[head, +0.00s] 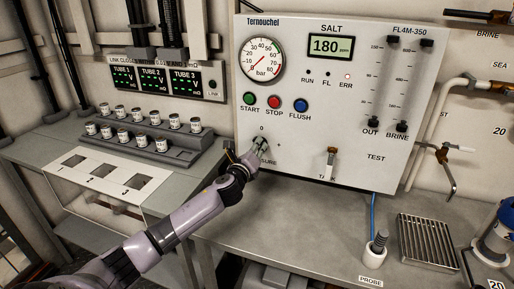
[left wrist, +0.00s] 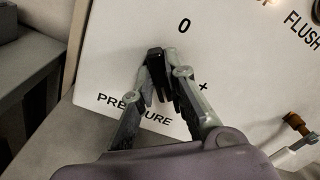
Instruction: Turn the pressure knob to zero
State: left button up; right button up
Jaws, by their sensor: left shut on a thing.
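The black pressure knob (left wrist: 157,72) is on the lower left of the white panel (head: 340,120), mostly hidden between my fingers. The "0" mark is above it, a "+" mark is to its right, and the "PRESSURE" label below is partly covered. My left gripper (head: 262,147) reaches it from the lower left and is shut on it; the gripper also shows in the left wrist view (left wrist: 160,74). The knob's pointing direction is hard to tell. The round bar gauge (head: 262,60) is above, its thin needle too small to read surely. My right gripper is not in view.
Green START (head: 249,99), red STOP (head: 274,102) and blue FLUSH (head: 301,105) buttons sit just above the knob. A tank valve (head: 330,158) is to its right. A rack of small jars (head: 150,146) stands at left. A metal bench lies below.

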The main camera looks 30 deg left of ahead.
pick_arm(q)
grip_shut()
jog(key=shift+d+f+n+p, duration=0.15)
jog(key=shift+n+p, duration=0.8)
jog(key=shift+n, duration=3.7)
jog(key=shift+a+f+n+p, duration=0.15)
jog(key=shift+n+p, duration=0.75)
jog(key=shift+n, duration=3.7)
jog(key=shift+d+f+n+p, duration=0.15)
jog(key=shift+n+p, duration=0.8)
jog(key=shift+n, duration=3.7)
jog(key=o, duration=0.7)
grip_release()
